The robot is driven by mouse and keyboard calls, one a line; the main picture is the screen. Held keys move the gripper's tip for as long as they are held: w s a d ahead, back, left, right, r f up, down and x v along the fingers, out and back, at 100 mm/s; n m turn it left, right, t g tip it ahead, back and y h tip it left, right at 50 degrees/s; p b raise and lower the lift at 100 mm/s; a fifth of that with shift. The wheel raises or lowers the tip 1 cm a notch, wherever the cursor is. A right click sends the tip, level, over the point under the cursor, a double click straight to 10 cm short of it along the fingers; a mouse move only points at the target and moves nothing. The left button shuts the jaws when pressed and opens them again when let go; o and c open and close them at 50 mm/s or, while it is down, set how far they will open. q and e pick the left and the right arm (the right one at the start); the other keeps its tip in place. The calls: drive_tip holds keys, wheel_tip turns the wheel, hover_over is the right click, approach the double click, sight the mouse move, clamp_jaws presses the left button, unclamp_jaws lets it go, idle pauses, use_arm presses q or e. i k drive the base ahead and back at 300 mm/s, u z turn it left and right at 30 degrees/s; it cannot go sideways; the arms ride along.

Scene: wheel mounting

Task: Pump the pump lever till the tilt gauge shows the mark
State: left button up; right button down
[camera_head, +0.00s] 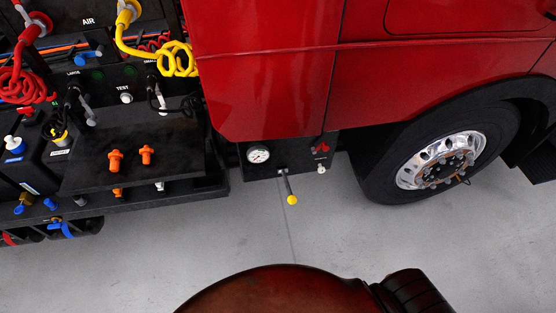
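The pump lever (287,186) is a short grey rod with a yellow knob (292,200) at its end. It sticks out from a dark box under the red cab, and slants down toward the floor. The tilt gauge (258,154) is a round white dial on the same box, left of the lever. Its needle and mark are too small to read. Neither of my grippers is in view, and nothing touches the lever.
A red truck cab (265,80) hangs above the pump box, with a front wheel (435,160) at right. A dark equipment rack (140,170) with hoses and orange fittings stands at left. A small white knob (321,169) sits right of the lever.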

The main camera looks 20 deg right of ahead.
sight(292, 199)
drive_tip(key=z, duration=1.3)
drive_tip(key=k, duration=0.4)
drive_tip(key=u, duration=0.8)
